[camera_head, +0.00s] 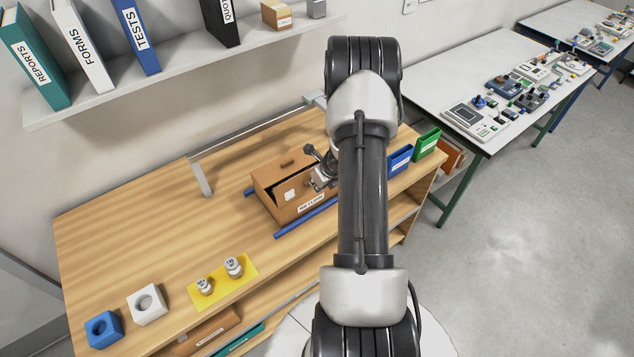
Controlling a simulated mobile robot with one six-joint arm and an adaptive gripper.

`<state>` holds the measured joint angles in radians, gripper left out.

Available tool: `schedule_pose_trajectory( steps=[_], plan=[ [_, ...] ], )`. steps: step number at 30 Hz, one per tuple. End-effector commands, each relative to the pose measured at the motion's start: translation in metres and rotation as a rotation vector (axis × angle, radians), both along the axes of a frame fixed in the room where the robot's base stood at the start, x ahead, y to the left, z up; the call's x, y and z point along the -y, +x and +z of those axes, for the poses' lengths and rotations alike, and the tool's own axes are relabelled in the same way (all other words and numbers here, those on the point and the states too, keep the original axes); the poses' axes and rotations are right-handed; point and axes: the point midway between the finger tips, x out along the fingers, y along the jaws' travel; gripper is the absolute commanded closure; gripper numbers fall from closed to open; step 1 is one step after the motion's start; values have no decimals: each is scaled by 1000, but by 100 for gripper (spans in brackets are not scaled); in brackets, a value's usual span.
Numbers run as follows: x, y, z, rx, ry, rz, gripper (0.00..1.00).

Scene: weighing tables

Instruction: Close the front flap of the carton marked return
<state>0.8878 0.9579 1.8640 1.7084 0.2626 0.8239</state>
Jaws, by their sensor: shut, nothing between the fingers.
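The brown carton (284,211) stands on the wooden table, with a white label on its front that seems to read RETURN. A dark gap shows along its top, so the top is not fully shut; which flap is raised is hard to tell. My gripper (321,184) is at the right part of the carton, close to the front top edge. Its fingers are shut with nothing held. My arm hides the carton's right end, and I cannot tell whether the fingers touch the cardboard.
Blue rails (306,218) flank the carton. A yellow mat (222,283) with two weights, a white block (147,304) and a blue block (104,329) are at left. Blue (400,160) and green (427,144) holders stand at right. A shelf (180,72) hangs behind.

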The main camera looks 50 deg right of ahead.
Motion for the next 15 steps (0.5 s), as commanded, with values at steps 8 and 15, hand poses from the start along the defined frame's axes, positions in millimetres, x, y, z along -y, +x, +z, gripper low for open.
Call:
schedule_pose_trajectory(
  steps=[8, 15],
  plan=[
    [-1, -2, 0, -28, 8, 0, 100],
    [-1, -3, 0, -45, 12, 3, 100]
  ],
)
